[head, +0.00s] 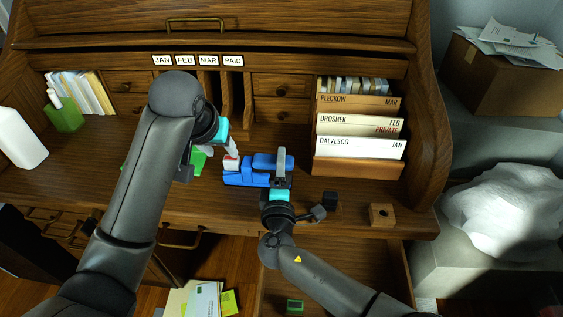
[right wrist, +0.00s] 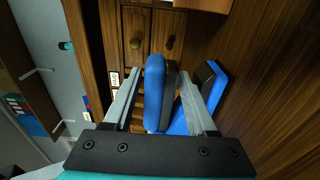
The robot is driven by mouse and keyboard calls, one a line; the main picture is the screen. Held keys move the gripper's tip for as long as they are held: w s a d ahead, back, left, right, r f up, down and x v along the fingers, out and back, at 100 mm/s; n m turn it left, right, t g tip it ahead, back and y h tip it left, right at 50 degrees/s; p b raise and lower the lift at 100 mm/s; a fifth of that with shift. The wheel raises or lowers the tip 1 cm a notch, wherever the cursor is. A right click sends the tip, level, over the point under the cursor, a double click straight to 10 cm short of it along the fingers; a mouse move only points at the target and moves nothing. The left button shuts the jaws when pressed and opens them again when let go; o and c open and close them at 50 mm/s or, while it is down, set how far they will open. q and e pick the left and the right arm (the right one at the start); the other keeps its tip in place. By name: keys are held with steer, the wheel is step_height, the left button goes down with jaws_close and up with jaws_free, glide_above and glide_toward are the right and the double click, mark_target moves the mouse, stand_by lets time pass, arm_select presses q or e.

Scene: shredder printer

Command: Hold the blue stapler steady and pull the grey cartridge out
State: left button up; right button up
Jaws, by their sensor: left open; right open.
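The blue stapler (head: 245,177) lies on the desk top, left of the file boxes. My right gripper (head: 281,160) is open, with its fingers over the stapler's right part. In the right wrist view the open fingers stand on either side of a blue stapler part (right wrist: 154,85). A dark grey strip (right wrist: 170,88) shows beside that part; I cannot tell whether it is the grey cartridge. My left gripper (head: 219,151) is open near the stapler's left end, partly hidden by its own arm. A small white and red piece (head: 231,163) shows at that end.
File boxes (head: 359,124) stand at the back right. A small black block (head: 330,199) and a wooden block with a hole (head: 381,214) lie near the front edge. A green object (head: 199,163) is partly behind my left arm. An open drawer (head: 335,265) is below.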

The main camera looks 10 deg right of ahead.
steer(key=shift+w+d, duration=0.1)
steer(key=shift+w, duration=0.35)
jaws_close()
stand_by(1.1)
